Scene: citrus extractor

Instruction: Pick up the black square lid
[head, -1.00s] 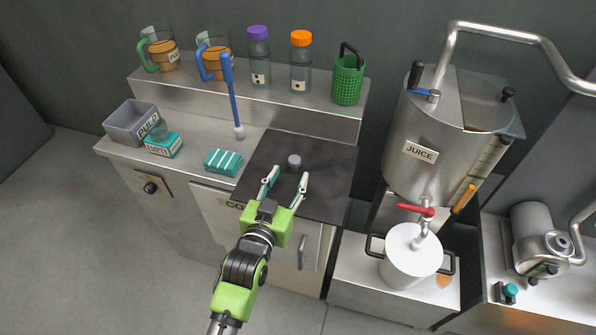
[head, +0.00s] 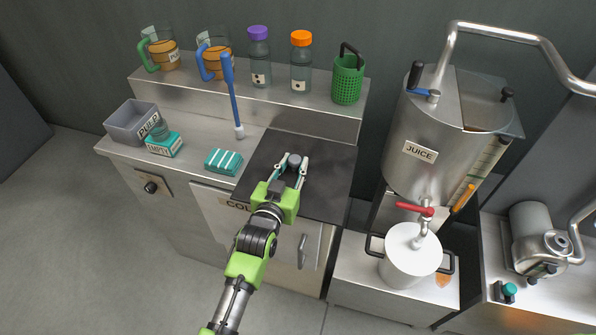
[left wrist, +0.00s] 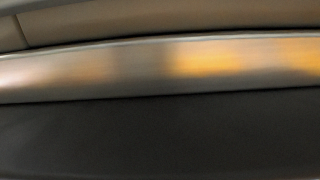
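The black square lid (head: 325,182) lies flat on the steel counter in the head view, its round grey knob (head: 294,160) at its middle. My left gripper (head: 294,163) reaches over the lid from the front, its two fingers on either side of the knob. The fingers look apart, with slight gaps beside the knob; I cannot make out any firm contact. The left wrist view shows a dark flat surface, likely the lid (left wrist: 160,140), below a blurred steel band. The fingers do not show there. My right gripper is not in view.
A teal-striped sponge (head: 223,161), an EMPTY box (head: 163,145) and a grey PULP bin (head: 131,121) sit left of the lid. A blue-handled brush (head: 233,100) stands behind. Bottles and jugs line the back shelf (head: 215,99). The steel juice tank (head: 424,150) stands on the right.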

